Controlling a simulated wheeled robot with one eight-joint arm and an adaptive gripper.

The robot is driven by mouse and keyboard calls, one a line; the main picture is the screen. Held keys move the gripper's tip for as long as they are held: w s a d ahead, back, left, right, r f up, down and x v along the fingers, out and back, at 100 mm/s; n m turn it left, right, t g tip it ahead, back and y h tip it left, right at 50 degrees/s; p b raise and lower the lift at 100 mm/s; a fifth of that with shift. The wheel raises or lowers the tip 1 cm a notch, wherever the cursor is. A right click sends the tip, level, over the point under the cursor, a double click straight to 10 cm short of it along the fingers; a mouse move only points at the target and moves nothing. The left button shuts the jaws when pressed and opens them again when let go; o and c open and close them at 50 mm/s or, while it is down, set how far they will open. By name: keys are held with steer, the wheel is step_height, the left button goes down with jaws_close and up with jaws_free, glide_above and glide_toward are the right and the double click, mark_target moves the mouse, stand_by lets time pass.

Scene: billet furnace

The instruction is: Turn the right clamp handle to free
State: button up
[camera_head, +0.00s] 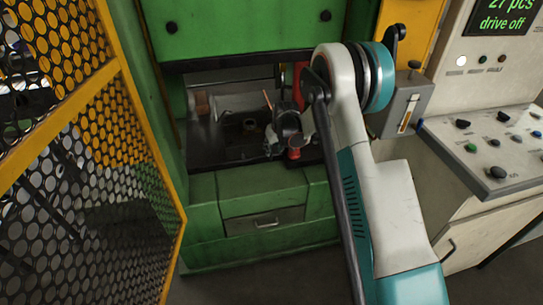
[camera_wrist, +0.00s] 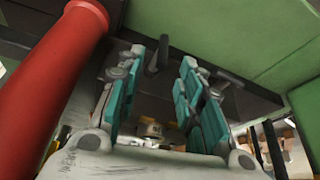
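My gripper (camera_wrist: 161,62) is open in the wrist view, with its teal-padded fingers well apart. A dark peg-like handle (camera_wrist: 157,52) hangs from a dark bar and shows between the fingertips. No finger visibly grips it, and I cannot tell if it is the right clamp handle. In the head view my gripper (camera_head: 282,138) is inside the opening of the green machine, small and partly hidden by my arm. A thin copper-coloured rod (camera_head: 267,100) stands just behind it. I cannot make out the clamps clearly there.
A large red cylinder (camera_wrist: 50,75) is close beside the left finger in the wrist view. The green machine (camera_head: 240,35) frames the opening above a dark bed (camera_head: 215,145). A yellow mesh guard (camera_head: 75,130) stands left, a control panel (camera_head: 490,145) right.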

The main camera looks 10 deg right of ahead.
steer(key=shift+b+x, duration=0.65)
steer(key=shift+x, duration=1.7)
jaws_close()
